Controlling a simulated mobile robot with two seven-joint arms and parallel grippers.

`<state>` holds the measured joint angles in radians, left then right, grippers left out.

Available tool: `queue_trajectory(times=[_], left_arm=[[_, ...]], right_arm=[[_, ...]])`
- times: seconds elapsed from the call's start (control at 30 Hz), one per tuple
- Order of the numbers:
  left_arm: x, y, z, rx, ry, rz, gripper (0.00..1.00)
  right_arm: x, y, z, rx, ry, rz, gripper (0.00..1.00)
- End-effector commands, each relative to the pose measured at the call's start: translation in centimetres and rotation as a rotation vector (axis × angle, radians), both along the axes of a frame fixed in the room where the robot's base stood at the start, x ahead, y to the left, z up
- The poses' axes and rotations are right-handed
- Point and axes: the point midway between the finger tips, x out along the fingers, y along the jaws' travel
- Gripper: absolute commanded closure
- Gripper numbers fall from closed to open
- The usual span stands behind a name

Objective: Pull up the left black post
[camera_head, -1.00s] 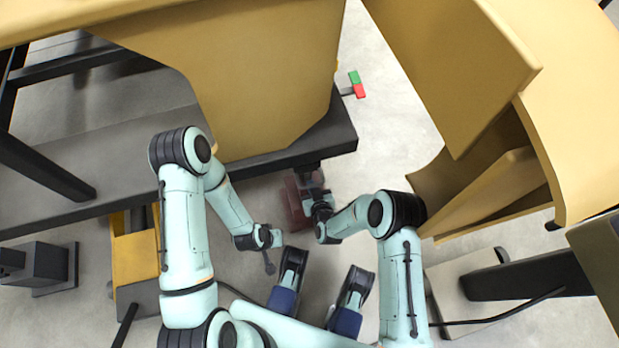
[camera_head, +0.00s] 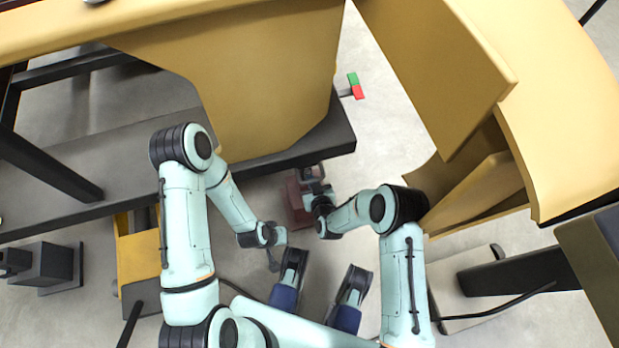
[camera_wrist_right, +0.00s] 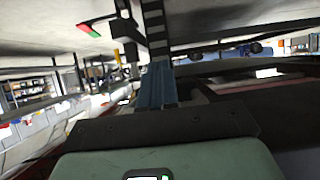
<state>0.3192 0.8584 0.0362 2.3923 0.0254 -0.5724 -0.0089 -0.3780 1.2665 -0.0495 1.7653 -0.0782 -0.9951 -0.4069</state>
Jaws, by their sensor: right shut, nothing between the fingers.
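My right gripper (camera_head: 312,174) is shut and empty, just below the edge of a dark beam in the head view. It also shows in the right wrist view (camera_wrist_right: 158,70), where its blue-grey fingers lie together. A black upright bar with pale bands (camera_wrist_right: 155,28) stands right behind the fingertips there. I cannot tell whether it is the left black post or whether the fingers touch it. My left gripper (camera_head: 272,262) is small and dark, hanging over the floor; its jaws are too small to read.
A dark red block (camera_head: 297,203) is beside my right gripper. Yellow panels (camera_head: 250,80) stand above the dark beam (camera_head: 335,135), and more yellow panels (camera_head: 440,70) are at right. A green-and-red piece (camera_head: 355,86) sticks out past the beam end. Grey floor is open between.

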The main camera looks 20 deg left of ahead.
Motion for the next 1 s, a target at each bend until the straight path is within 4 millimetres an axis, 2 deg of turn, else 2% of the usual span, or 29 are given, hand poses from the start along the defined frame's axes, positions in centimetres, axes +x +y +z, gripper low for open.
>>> queue_trajectory(times=[0.6,1.0], left_arm=[[0.1,0.1,-2.3,0.002,0.006,0.001,1.0],[0.1,0.0,-0.3,0.001,-0.001,0.002,1.0]], right_arm=[[0.0,0.0,-2.7,0.001,-0.001,0.0,1.0],[-2.8,-1.9,-2.5,0.0,0.002,0.0,1.0]])
